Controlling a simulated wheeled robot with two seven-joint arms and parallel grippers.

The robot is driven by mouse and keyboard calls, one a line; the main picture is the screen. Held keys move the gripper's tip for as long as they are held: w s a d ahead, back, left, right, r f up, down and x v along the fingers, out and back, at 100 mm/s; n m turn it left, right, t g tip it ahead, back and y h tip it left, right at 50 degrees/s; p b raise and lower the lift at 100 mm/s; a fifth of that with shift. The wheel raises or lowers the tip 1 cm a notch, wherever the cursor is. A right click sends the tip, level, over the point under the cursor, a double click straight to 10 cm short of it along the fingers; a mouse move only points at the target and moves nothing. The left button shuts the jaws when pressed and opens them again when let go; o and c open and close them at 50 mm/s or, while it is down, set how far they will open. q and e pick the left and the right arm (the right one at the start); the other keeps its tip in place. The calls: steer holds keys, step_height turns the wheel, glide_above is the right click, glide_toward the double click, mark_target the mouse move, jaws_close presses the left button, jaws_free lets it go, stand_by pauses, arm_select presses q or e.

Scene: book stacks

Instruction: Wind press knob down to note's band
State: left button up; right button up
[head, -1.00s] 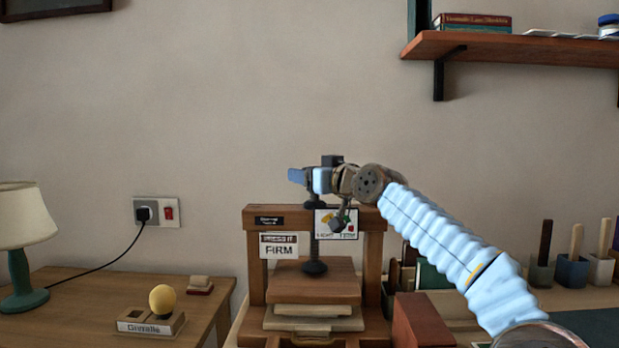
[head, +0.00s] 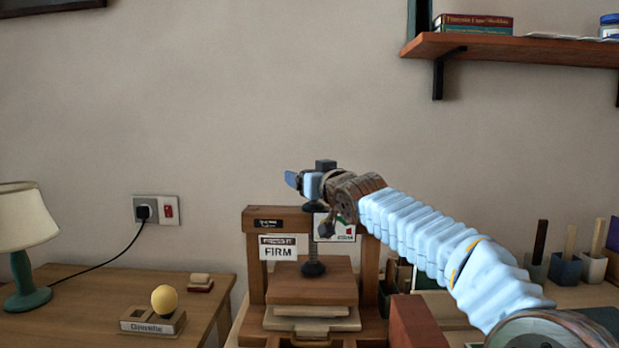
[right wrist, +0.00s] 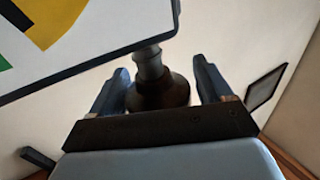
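The wooden press (head: 370,270) stands at the center, with a dark upright screw (head: 312,235) and a round foot at the top board (head: 325,285) over a pale block. A note (head: 278,248) reading FIRM hangs on its left side. A colored band card (head: 348,232) is partly hidden by my right arm; its corner fills the upper left of the right wrist view (right wrist: 60,45). My right gripper (head: 303,182) is at the screw's top, beside a dark block (head: 325,165). In the right wrist view its fingers stand apart around a dark flared part (right wrist: 158,92), with a gap at the right finger. My left gripper is out of view.
A side table (head: 70,300) at left holds a lamp (head: 22,235) and a yellow ball (head: 164,298) on a labeled stand. A reddish-brown block (head: 418,322) stands right of the press. A shelf (head: 520,50) is at upper right. The wall above the press is clear.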

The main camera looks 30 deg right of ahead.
steer(key=shift+o, duration=0.3)
steer(key=shift+d, duration=0.1)
steer(key=shift+s, duration=0.2)
steer(key=s+a+b, duration=0.1)
steer(key=s+b, duration=0.3)
steer(key=s, duration=0.9)
steer(key=shift+s+a, duration=0.15)
steer(key=shift+s, duration=0.05)
